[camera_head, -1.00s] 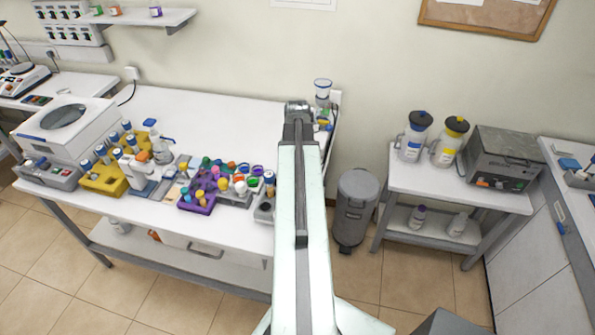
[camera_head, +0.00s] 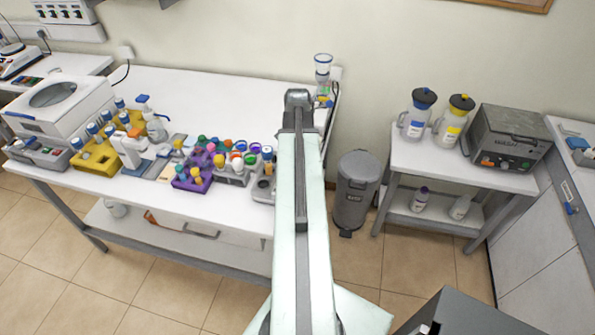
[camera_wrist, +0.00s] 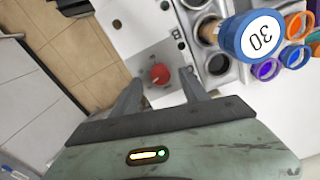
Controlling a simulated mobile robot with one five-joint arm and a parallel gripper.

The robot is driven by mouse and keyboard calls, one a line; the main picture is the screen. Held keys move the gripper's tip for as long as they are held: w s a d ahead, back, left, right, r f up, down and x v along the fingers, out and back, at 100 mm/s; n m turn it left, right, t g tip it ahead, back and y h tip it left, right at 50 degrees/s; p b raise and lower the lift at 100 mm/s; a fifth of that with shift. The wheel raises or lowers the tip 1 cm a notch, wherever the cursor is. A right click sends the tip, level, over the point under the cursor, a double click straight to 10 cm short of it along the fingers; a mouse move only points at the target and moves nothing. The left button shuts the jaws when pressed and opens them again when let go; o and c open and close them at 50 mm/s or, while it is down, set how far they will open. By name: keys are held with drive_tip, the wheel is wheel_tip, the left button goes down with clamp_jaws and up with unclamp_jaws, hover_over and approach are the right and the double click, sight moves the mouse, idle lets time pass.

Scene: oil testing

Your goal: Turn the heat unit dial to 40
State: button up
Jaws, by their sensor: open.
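A red round dial (camera_wrist: 160,74) with a pale pointer mark sits on a grey metal panel (camera_wrist: 147,56) in the wrist view. My gripper (camera_wrist: 163,76) is open, with one finger on each side of the dial. I cannot tell whether the fingers touch it or are still above it. The scale marks around the dial are too small to read. In the head view the grey heat unit (camera_head: 263,188) stands at the right end of the long white bench, partly behind my arm. My gripper is hidden there.
A tube with a blue cap marked 30 (camera_wrist: 250,36) stands right of the dial, close to the right finger. Coloured caps (camera_wrist: 296,56) lie beyond it. A purple rack (camera_head: 192,182) is nearby. A bin (camera_head: 356,190) stands on the floor between bench and side table (camera_head: 405,163).

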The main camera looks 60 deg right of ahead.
drive_tip(key=shift+f+b, duration=0.35)
drive_tip(key=shift+f, duration=0.6)
drive_tip(key=shift+r, duration=0.1)
clamp_jaws()
drive_tip(key=n, duration=0.4)
unclamp_jaws()
